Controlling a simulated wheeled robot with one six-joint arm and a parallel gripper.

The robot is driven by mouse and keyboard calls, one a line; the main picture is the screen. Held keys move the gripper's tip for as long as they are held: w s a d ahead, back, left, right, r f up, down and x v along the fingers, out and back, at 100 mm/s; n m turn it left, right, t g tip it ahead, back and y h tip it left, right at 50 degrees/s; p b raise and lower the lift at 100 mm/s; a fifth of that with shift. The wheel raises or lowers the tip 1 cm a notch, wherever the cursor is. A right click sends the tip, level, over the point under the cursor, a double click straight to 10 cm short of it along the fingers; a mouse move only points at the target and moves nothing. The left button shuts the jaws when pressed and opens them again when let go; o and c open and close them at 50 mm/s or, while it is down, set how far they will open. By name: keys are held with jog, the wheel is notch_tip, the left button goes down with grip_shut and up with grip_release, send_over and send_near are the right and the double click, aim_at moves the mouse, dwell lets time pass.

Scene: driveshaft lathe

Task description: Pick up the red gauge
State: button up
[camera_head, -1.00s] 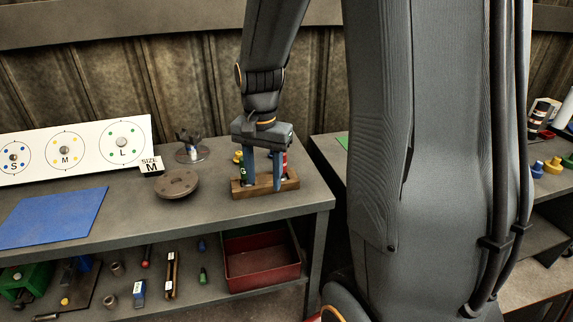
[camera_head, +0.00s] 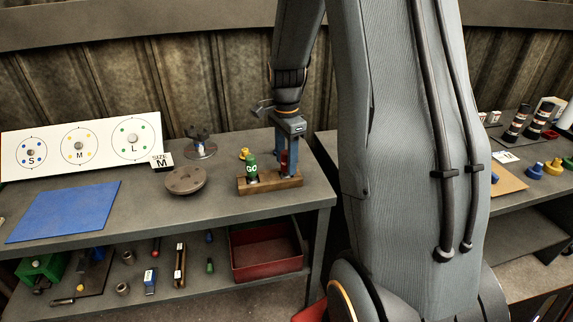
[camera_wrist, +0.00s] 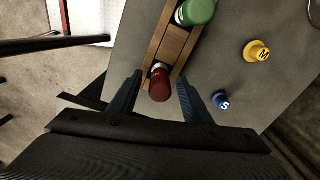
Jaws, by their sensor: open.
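The red gauge (camera_head: 284,161) stands upright at the right end of a wooden block (camera_head: 256,188) on the workbench. In the wrist view its dark red top (camera_wrist: 159,89) shows between my fingers, in the wooden rack (camera_wrist: 172,45). My gripper (camera_head: 286,160) is open, pointing down, with its blue fingers on either side of the gauge; in the wrist view the fingers (camera_wrist: 158,96) stand apart from it with a gap. A green gauge (camera_head: 252,168) stands at the left of the same block; its top (camera_wrist: 196,12) shows in the wrist view.
A yellow piece marked M (camera_wrist: 256,51) and a blue piece marked S (camera_wrist: 221,99) stand near the rack. A red bin (camera_head: 266,252) is on the shelf below.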

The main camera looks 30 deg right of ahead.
jog(key=shift+f, duration=1.05)
grip_shut()
jog(key=shift+r, duration=0.15)
